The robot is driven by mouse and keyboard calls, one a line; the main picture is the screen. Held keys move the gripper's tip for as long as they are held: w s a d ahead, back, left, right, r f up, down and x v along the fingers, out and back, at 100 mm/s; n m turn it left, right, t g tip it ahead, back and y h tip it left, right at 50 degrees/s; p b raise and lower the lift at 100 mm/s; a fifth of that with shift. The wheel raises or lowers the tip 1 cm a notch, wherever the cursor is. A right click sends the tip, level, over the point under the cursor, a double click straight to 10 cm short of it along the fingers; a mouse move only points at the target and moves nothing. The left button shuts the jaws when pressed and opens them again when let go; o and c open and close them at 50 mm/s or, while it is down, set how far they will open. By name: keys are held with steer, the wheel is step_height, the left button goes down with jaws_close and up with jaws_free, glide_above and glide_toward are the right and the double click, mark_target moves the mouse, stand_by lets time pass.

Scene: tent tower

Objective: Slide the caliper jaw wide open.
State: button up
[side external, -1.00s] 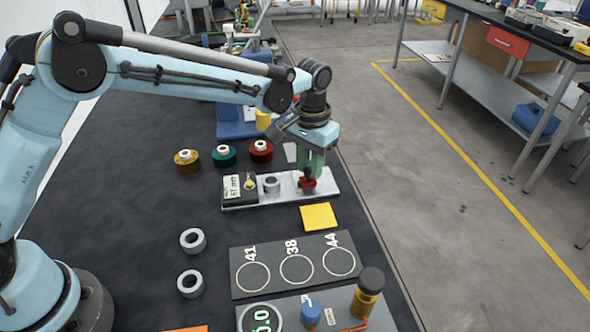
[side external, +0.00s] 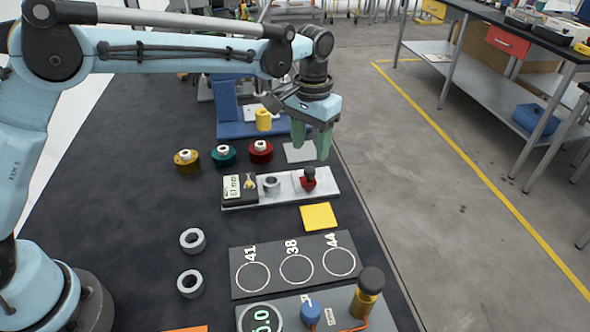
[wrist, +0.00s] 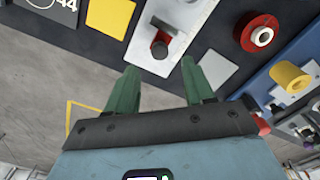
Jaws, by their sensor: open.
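The caliper is a pale metal bar (side external: 287,189) on the dark table, with a dark display block (side external: 236,188) at its left end. A grey ring (side external: 271,184) sits next to the block. The red jaw slider with a black knob (side external: 309,181) is near the bar's right end, apart from the ring. My gripper (side external: 312,143) is open and empty, above and behind the slider, with green fingers pointing down. In the wrist view, the fingers (wrist: 160,82) are spread, and the red slider (wrist: 160,48) lies beyond them, untouched.
A yellow pad (side external: 318,217) lies in front of the bar. A dark board with circles marked 41, 38 and 44 (side external: 277,282) is nearer. Two loose grey rings (side external: 192,240) lie left. Several colored spools (side external: 223,156) and a blue stand (side external: 228,112) are behind.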

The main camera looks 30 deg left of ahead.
mark_target(308, 169)
step_height(308, 169, up, 7)
steer(key=shift+f, duration=0.2)
stand_by(0.3)
steer(key=s+a+r+t, duration=0.4)
steer(key=s+a, duration=0.6)
steer(key=s+a+f+t, duration=0.1)
steer(key=s+a+f, duration=0.1)
steer(key=s, duration=0.3)
steer(key=s+a+f+n+t, duration=0.1)
steer(key=s+a+f+t, duration=0.1)
steer(key=s+a+f, duration=0.1)
steer(key=shift+s+f, duration=0.5)
steer(key=shift+s, duration=0.5)
